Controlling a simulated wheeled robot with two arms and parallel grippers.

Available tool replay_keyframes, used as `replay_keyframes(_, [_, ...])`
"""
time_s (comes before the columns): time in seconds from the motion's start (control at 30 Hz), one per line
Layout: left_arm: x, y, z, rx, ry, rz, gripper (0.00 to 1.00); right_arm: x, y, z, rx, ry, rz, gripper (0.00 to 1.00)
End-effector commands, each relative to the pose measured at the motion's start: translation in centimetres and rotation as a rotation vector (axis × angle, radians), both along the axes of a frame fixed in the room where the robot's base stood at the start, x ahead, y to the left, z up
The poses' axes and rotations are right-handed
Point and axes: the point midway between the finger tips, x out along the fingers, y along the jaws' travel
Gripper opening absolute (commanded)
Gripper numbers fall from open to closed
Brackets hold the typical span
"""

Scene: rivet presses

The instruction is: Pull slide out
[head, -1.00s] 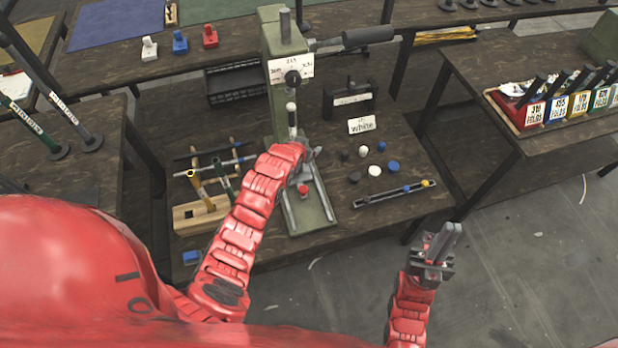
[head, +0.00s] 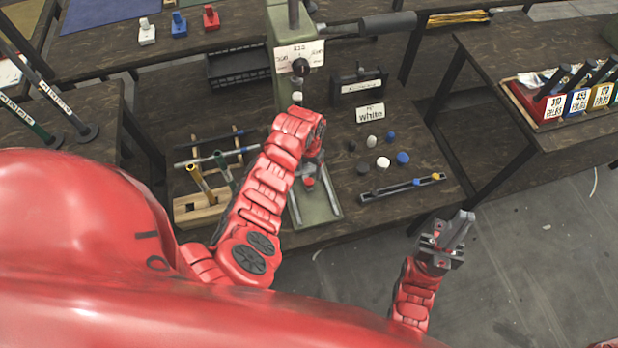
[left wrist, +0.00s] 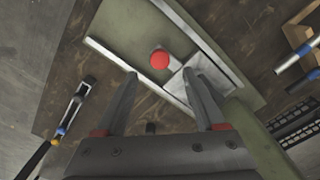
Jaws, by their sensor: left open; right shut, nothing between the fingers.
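The press (head: 285,95) is a green-grey column with a flat base. On the base, the slide (left wrist: 192,78) runs between two metal rails and carries a round red knob (head: 309,183). The knob also shows in the left wrist view (left wrist: 160,59). My left gripper (left wrist: 160,76) is open above the slide, its two fingers pointing towards the knob, which shows between and just beyond the tips. I cannot tell how high the fingers are above it. In the head view my left arm partly hides this gripper and the slide. My right gripper (head: 463,222) is shut and empty, right of the table's front edge.
Right of the press lie small caps (head: 383,162), a sign reading "White" (head: 370,113) and a dark strip with coloured pieces (head: 400,188). A wooden rack of tools (head: 200,213) stands left of the base. Floor is open in front of the table.

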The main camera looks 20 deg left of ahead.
Motion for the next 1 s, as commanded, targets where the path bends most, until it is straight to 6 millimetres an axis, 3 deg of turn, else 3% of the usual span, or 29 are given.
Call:
replay_keyframes(0.2, [-0.2,0.0,-3.2,0.0,0.005,0.001,0.71,0.0,0.0,0.0,0.0,0.0,0.0,0.0])
replay_keyframes(0.5, [0.0,0.0,-6.0,-0.001,-0.002,0.002,0.71,0.0,0.0,-0.5,0.0,0.0,0.0,0.0])
replay_keyframes(0.93, [0.0,0.0,-6.5,0.001,-0.002,-0.002,0.71,0.0,0.0,-0.5,0.0,0.0,0.0,0.0])
replay_keyframes(1.0, [0.0,0.0,-6.5,0.001,-0.002,-0.002,0.6,0.0,0.0,-0.5,0.0,0.0,0.0,0.0])
